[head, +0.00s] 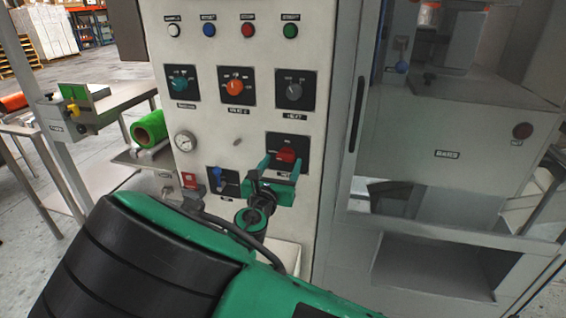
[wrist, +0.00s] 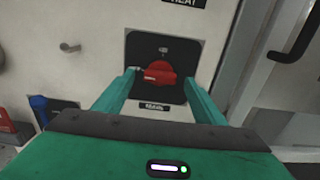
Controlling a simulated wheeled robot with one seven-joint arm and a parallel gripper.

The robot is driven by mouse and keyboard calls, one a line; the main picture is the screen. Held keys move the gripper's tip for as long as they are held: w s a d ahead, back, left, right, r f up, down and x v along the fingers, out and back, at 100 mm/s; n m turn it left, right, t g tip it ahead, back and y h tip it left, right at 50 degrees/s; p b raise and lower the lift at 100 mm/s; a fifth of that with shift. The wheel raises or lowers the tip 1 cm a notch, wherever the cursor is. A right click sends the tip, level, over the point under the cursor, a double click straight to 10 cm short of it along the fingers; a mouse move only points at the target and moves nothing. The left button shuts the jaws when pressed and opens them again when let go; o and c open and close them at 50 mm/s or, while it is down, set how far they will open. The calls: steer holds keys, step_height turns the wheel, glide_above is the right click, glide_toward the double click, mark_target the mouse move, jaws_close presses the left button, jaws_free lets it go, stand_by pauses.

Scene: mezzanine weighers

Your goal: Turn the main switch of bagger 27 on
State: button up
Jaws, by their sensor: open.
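A red rotary switch (head: 287,155) on a black square plate sits low on the right side of the pale control panel (head: 210,130). In the wrist view the red knob (wrist: 160,73) is straight ahead, its handle lying roughly level; the small label under it is too blurred to read. My gripper (head: 278,166) is open and empty in front of this plate. In the wrist view its two green fingers (wrist: 160,82) stand left and right of the knob. I cannot tell whether they touch it. No view shows a readable "27".
Above are teal (head: 180,84), orange (head: 235,87) and grey (head: 294,90) rotary switches, and a row of small lamps or buttons. A blue lever (head: 217,177) and gauge (head: 185,141) sit left. A door handle (head: 357,112) stands out at right. A bench with a green roll (head: 149,129) is left.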

steer(key=shift+x, duration=1)
steer(key=c, duration=1.1)
steer(key=shift+o, duration=0.2)
